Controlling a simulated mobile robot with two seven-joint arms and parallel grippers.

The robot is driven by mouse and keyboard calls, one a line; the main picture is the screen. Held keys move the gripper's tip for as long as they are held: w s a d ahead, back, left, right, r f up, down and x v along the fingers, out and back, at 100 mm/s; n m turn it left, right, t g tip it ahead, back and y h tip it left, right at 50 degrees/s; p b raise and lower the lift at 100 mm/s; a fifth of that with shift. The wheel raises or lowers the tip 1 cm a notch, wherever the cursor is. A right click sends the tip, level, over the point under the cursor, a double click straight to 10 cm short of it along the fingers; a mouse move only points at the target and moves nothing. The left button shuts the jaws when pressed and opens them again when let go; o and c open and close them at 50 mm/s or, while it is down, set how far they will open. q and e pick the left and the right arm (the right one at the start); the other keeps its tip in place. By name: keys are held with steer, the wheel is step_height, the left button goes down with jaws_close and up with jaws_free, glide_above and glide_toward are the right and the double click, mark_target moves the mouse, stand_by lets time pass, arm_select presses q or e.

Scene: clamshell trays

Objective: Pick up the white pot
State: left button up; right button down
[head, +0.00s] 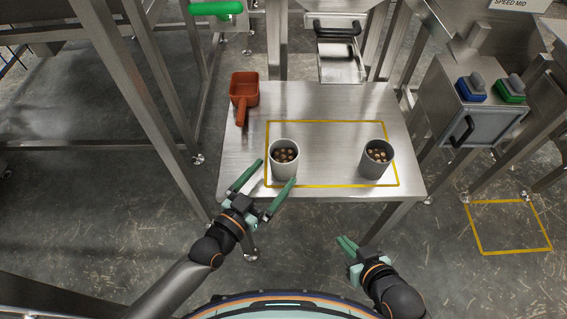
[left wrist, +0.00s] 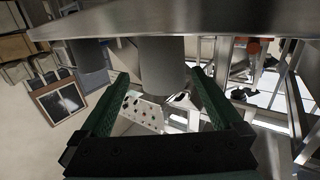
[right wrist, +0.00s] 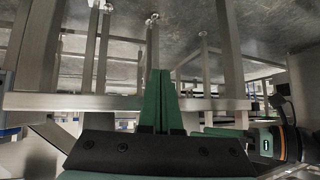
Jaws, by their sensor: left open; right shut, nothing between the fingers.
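The white pot (head: 284,172) stands upright on the metal table at the left of the yellow outline, with several brown round pieces inside. My left gripper (head: 277,172) is open at the pot's near side, with one finger to its left and the other near its right front. In the left wrist view the pot (left wrist: 163,62) appears between the two green fingers, upside down and shaded grey; contact cannot be told. My right gripper (head: 343,243) is shut and empty, in front of the table's near edge. Its closed fingers show in the right wrist view (right wrist: 161,75).
A darker grey pot (head: 375,170) with similar pieces stands at the right of the outline. An orange scoop (head: 243,92) lies at the table's back left. The table (head: 325,100) is clear between the pots. Metal frame posts stand at the left.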

mark_target(277, 168)
arm_select(q)
steer(key=shift+w+d, duration=0.3)
steer(key=shift+w, duration=0.15)
steer(key=shift+w+d, duration=0.15)
steer(key=shift+w, duration=0.15)
steer(key=b+x, duration=0.1)
steer(key=x, duration=0.3)
steer(key=shift+w, duration=0.2)
steer(key=c, duration=1)
steer(key=shift+c, duration=0.2)
arm_select(e)
steer(key=w+r+t, duration=0.3)
steer(key=w+r, duration=0.1)
steer(key=r, duration=0.2)
steer(key=shift+w+d+r+n, duration=0.2)
steer(key=shift+w+n, duration=0.1)
steer(key=shift+w, duration=0.1)
steer(key=shift+s, duration=0.1)
